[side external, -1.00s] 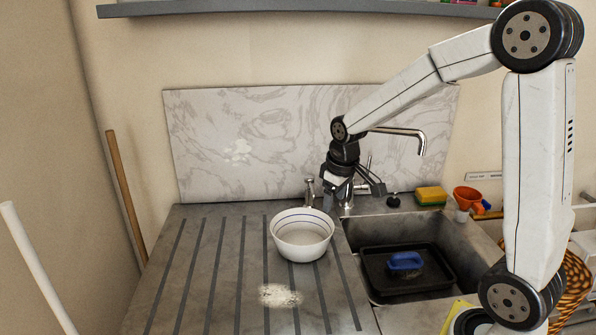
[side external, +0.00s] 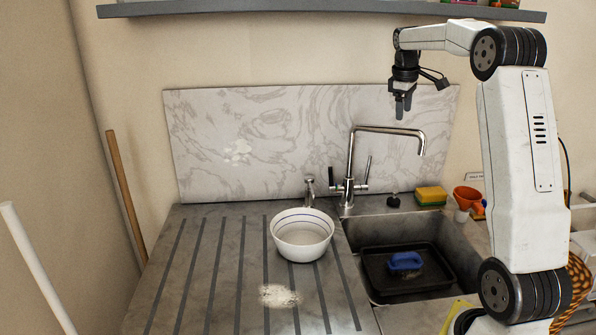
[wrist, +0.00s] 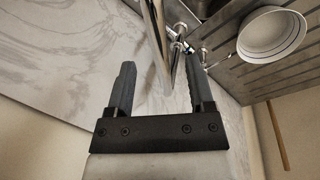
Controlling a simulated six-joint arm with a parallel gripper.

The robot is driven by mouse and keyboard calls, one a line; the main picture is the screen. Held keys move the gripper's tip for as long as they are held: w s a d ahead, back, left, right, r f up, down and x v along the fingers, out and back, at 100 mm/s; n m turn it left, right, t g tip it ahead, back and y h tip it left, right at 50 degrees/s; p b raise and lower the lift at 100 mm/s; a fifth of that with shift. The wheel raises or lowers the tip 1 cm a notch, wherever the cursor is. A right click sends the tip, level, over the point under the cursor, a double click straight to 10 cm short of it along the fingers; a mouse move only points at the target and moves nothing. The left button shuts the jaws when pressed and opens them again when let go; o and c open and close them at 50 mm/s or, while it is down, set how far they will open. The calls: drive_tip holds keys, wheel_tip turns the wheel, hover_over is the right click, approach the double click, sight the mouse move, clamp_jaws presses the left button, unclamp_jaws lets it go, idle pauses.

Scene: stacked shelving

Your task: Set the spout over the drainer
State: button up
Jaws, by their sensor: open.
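The chrome spout (side external: 388,129) rises from the tap behind the sink and bends to the right, its outlet over the sink. The grooved drainer (side external: 200,265) lies to the left of the sink, with nothing of the spout above it. My gripper (side external: 403,113) is open and empty, pointing down just above the outer half of the spout. In the wrist view my gripper (wrist: 161,66) shows both fingers apart, with the chrome spout (wrist: 153,30) appearing between them. I cannot tell the exact gap in height.
A white bowl (side external: 302,240) stands on the drainer near the sink. A black tray (side external: 380,285) with a blue-handled brush (side external: 405,262) lies in the sink. A sponge (side external: 431,196) and an orange funnel (side external: 467,197) are behind it. A marble splashback (side external: 260,140) stands behind the tap.

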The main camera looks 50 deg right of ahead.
sight(403, 132)
drive_tip(key=shift+s+d+r, duration=0.1)
drive_tip(key=shift+d, duration=0.05)
drive_tip(key=shift+d+f, duration=0.25)
drive_tip(key=shift+f, duration=1)
drive_tip(key=shift+d+f, duration=0.25)
drive_tip(key=shift+f, duration=1.05)
drive_tip(key=shift+d+f, duration=0.25)
drive_tip(key=shift+f, duration=1)
clamp_jaws()
